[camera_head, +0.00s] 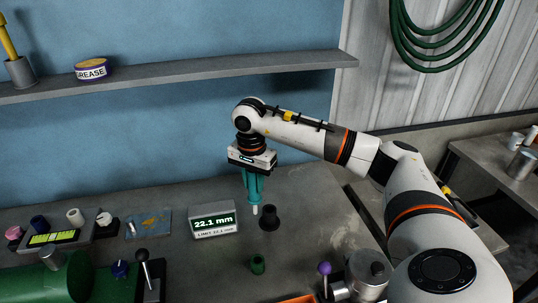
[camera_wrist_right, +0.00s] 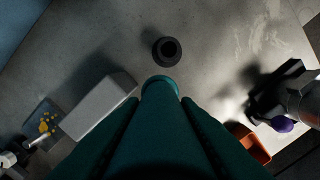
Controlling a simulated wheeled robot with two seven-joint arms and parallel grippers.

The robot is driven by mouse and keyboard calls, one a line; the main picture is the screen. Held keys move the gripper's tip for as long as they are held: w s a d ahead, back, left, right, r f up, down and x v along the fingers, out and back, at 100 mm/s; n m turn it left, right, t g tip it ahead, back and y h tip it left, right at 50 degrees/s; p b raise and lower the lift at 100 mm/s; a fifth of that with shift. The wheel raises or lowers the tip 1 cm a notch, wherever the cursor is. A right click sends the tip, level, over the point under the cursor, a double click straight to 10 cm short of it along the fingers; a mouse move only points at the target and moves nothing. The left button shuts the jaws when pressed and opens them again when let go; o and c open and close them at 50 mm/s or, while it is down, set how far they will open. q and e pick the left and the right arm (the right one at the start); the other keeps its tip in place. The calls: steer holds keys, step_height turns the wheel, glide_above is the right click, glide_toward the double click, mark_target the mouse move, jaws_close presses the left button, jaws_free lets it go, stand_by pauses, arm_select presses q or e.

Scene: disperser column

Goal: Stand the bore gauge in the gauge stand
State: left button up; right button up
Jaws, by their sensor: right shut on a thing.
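My right gripper (camera_head: 254,188) points down above the bench and is shut on the bore gauge (camera_head: 255,210). The gauge hangs upright with its pale tip down. In the right wrist view the gauge (camera_wrist_right: 160,88) runs between the dark teal fingers. The gauge stand looks to be the black flared holder (camera_head: 269,218) on the bench, just right of the gauge tip. Its round opening faces up in the wrist view (camera_wrist_right: 168,50), beyond the gauge end and apart from it. My left gripper is not in view.
A display reading 22.1 mm (camera_head: 214,223) stands left of the gauge. A small green cup (camera_head: 258,264) stands nearer me. A purple-knobbed lever (camera_head: 324,270) and metal parts are at front right. A shelf (camera_head: 180,74) runs along the wall behind. Bare bench surrounds the holder.

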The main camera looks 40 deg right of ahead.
steer(key=d+r+m, duration=0.2)
steer(key=d+m, duration=0.2)
steer(key=d, duration=0.2)
step_height(320, 180, down, 10)
steer(key=b, duration=0.6)
steer(key=shift+w, duration=0.35)
steer(key=shift+d, duration=0.1)
steer(key=o, duration=1)
steer(key=shift+o, duration=0.2)
